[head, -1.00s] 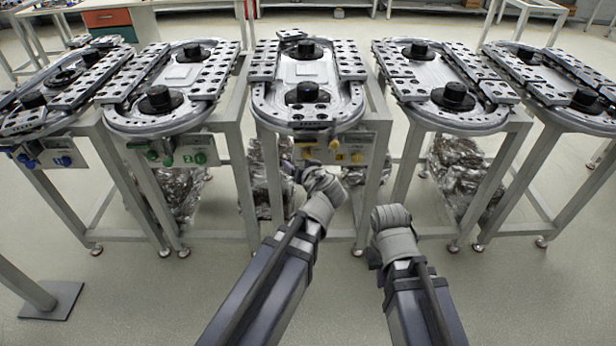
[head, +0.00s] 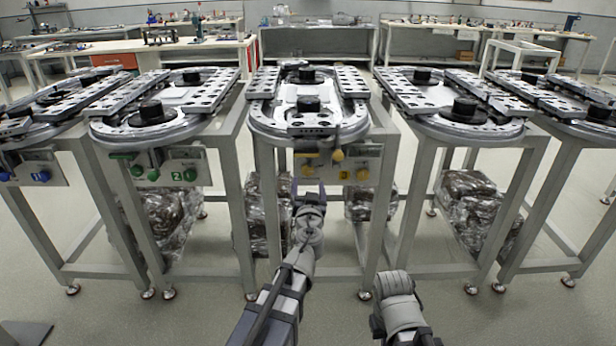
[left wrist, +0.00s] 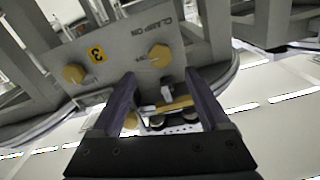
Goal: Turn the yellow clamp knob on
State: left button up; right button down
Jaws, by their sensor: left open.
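The yellow clamp knob (head: 308,170) is on the left part of the grey panel under the middle ring track. In the left wrist view, which appears turned over, the clamp knob (left wrist: 159,55) is a round yellow knob beside the words "CLAMP ON". My left gripper (head: 309,184) is open in front of and just below it. In the left wrist view the left gripper's tips (left wrist: 159,76) point at the panel with the knob lined up between them, apparently beyond the tips. Nothing is held. Of my right arm only a folded link shows; its gripper is hidden.
The same panel bears a second yellow knob (head: 362,174), a label "3" and a yellow round part (head: 338,155). A yellow bar (left wrist: 170,105) lies between the fingers' outlines in the left wrist view. Table legs stand on both sides; wrapped bundles (head: 268,215) lie below.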

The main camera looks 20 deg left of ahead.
aim_at(308, 171)
pick_arm(q)
jog(key=x, duration=0.7)
jog(key=shift+w+a, duration=0.15)
jog(key=shift+w, duration=0.25)
grip_shut()
